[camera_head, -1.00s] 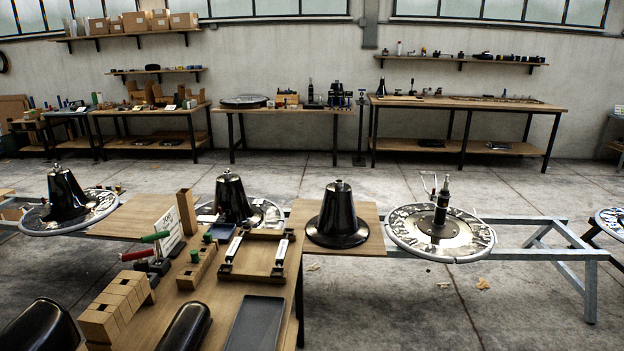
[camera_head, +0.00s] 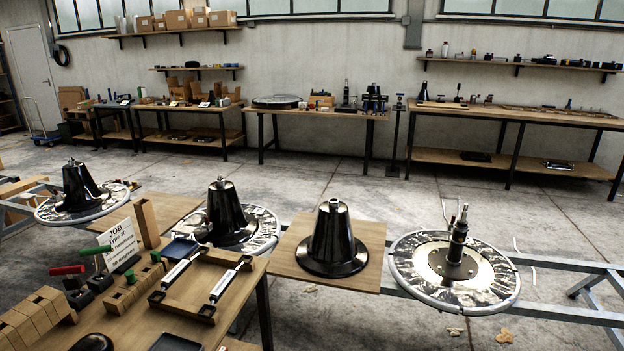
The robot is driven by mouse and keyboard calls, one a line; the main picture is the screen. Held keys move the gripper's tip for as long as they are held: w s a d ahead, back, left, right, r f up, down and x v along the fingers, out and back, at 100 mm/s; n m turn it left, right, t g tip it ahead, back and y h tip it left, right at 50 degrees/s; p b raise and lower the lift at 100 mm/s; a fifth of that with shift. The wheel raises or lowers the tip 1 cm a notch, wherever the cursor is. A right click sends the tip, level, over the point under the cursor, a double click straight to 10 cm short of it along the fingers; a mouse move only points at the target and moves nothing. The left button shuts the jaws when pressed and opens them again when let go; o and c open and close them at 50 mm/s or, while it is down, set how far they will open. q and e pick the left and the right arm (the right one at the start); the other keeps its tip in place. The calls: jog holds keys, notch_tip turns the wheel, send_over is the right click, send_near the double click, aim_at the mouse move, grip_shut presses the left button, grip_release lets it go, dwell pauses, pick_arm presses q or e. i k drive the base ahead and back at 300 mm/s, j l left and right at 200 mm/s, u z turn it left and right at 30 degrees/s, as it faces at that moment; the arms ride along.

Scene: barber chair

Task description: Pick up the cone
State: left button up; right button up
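A glossy black cone (camera_head: 332,240) with a wide flared base and a small metal tip stands upright on a wooden board (camera_head: 366,279) in the middle of the view. A second black cone (camera_head: 228,214) stands on a round patterned disc to its left. A third black cone (camera_head: 80,187) stands on another disc (camera_head: 118,196) at the far left. Neither of my grippers shows in the view.
A round disc (camera_head: 412,278) with an upright metal spindle (camera_head: 458,240) and no cone lies right of the middle cone. A wooden workbench (camera_head: 228,318) with a frame, blocks, clamps and a job sign (camera_head: 120,243) fills the lower left. Open floor lies beyond.

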aim_at(333, 251)
jog(key=i+l+u, duration=0.2)
jog(key=i+l, duration=0.4)
jog(key=i, duration=0.3)
jog(key=i+l+u, duration=0.2)
jog(key=i+l, duration=0.55)
jog(key=i, duration=0.05)
